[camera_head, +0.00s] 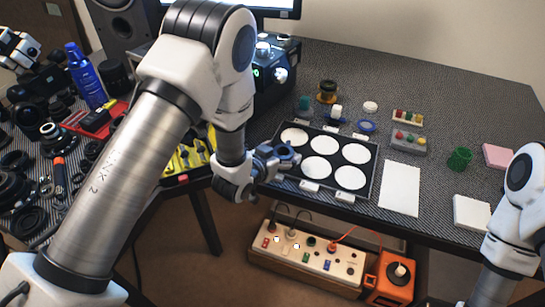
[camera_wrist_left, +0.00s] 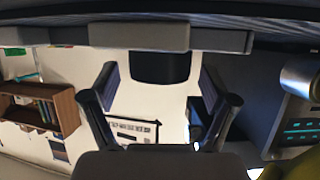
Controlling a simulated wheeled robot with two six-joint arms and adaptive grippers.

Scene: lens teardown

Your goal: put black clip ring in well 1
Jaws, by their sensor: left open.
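My left gripper (camera_head: 284,158) is at the left edge of the dark tray (camera_head: 371,178) with several round white wells, seen in the head view. Its fingers also show spread apart in the left wrist view (camera_wrist_left: 160,103), with nothing held between them. The wells that show look white and empty. The small tags by the wells are too small to read, so I cannot tell which is well 1. I cannot make out the black clip ring for certain; my left arm hides part of the table. My right arm enters at the right, its gripper out of frame.
Small jars and a blue-rimmed dish (camera_head: 367,126) stand behind the tray. A white sheet (camera_head: 400,188), a green cup (camera_head: 459,158) and a white block (camera_head: 471,212) lie to its right. Lens parts and a blue bottle (camera_head: 86,77) crowd the left table. A power strip (camera_head: 305,255) is below.

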